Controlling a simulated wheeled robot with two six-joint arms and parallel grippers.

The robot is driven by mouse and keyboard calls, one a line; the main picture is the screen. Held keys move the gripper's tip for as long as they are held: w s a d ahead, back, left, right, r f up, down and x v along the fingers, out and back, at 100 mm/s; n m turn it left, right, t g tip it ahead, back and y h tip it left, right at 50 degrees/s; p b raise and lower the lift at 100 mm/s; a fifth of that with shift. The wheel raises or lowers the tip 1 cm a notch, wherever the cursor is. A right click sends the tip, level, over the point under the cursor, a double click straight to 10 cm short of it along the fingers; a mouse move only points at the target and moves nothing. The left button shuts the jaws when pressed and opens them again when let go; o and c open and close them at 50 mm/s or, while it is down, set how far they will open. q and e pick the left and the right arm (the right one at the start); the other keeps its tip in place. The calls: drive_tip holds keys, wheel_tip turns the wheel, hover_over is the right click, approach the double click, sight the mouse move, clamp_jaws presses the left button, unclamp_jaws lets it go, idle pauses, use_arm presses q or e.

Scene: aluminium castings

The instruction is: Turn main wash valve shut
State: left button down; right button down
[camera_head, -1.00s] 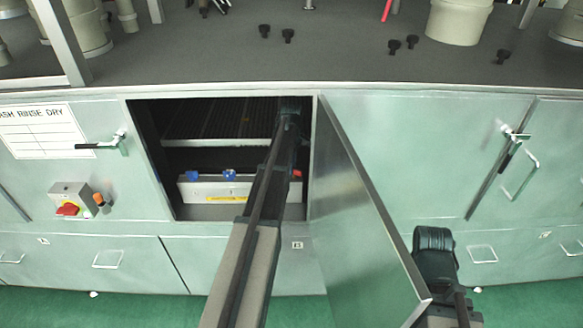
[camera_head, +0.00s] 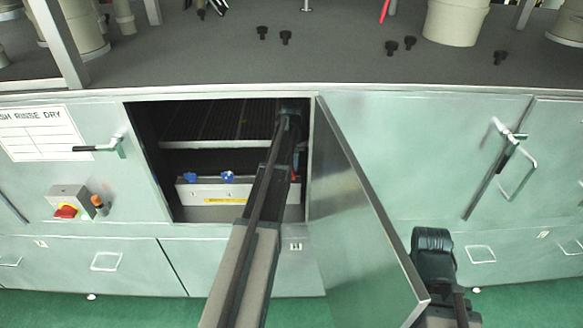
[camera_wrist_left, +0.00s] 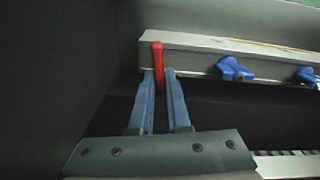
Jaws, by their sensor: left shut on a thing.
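The red valve handle (camera_wrist_left: 157,60) stands upright at the left end of a pale manifold bar (camera_wrist_left: 205,63) in the left wrist view. The two blue-grey fingers of my left gripper (camera_wrist_left: 160,80) are shut on it, one on each side. In the head view my left arm reaches into an open cabinet and hides most of the handle. Two blue valve handles sit farther right on the bar in the wrist view, the nearer (camera_wrist_left: 235,70) and the farther (camera_wrist_left: 306,76). My right gripper does not show clearly; only a dark part of my right arm is at lower right.
The cabinet door (camera_head: 365,215) hangs open to the right of my left arm. A slatted rack (camera_head: 215,120) lies inside above the bar. A red rotary switch (camera_head: 66,212) is on the front at left. The worktop (camera_head: 350,65) above carries buckets and black knobs.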

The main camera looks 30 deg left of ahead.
use_arm(q)
drive_tip(key=shift+m, duration=1)
drive_tip(key=shift+w+d, duration=0.1)
drive_tip(key=c, duration=0.9)
unclamp_jaws()
drive_tip(key=shift+r, duration=0.1)
wheel_tip(320, 180, up, 8)
drive_tip(key=p, duration=0.7)
drive_tip(key=shift+f+p, duration=0.25)
drive_tip(key=shift+p, duration=0.05)
drive_tip(key=shift+f, duration=0.1)
